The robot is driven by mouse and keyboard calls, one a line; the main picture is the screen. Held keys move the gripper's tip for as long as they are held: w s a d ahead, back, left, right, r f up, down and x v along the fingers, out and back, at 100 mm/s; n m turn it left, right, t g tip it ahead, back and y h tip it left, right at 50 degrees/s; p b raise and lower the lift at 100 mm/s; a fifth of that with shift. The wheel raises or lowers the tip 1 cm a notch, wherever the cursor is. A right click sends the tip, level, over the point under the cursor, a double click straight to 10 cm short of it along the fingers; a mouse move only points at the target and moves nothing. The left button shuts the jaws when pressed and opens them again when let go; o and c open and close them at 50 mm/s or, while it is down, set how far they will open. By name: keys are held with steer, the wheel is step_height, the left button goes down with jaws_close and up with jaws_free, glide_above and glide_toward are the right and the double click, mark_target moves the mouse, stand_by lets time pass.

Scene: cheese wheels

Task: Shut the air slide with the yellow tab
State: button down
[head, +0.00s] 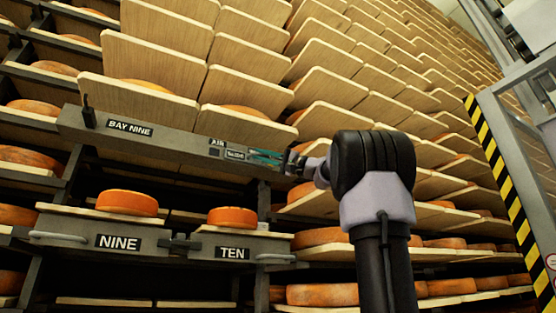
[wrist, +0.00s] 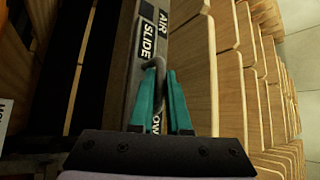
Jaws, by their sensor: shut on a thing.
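The air slide is part of a grey rail (head: 160,136) marked BAY NINE, which runs across the rack. Labels reading AIR and SLIDE (wrist: 148,40) are on it, and a partly covered label ending in OW is by the fingers. My gripper (head: 266,157) is at the right part of the rail in the head view. In the wrist view my gripper (wrist: 161,76) has its teal fingers shut on a small grey grip piece (wrist: 160,64) standing on the rail. No yellow shows on it; the fingers hide its lower part.
Below the rail are two drawers labelled NINE (head: 118,242) and TEN (head: 232,253), with orange cheese wheels (head: 127,203) on top. Tilted wooden boards (head: 150,60) rise above the rail. A striped post (head: 512,190) stands at the right.

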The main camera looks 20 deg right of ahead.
steer(key=a, duration=0.6)
steer(key=shift+s+a, duration=0.1)
steer(key=shift+a, duration=0.05)
steer(key=c, duration=0.9)
jaws_free()
steer(key=shift+a, duration=0.2)
steer(key=shift+d, duration=0.1)
steer(key=v, duration=1.1)
steer(key=shift+f, duration=0.1)
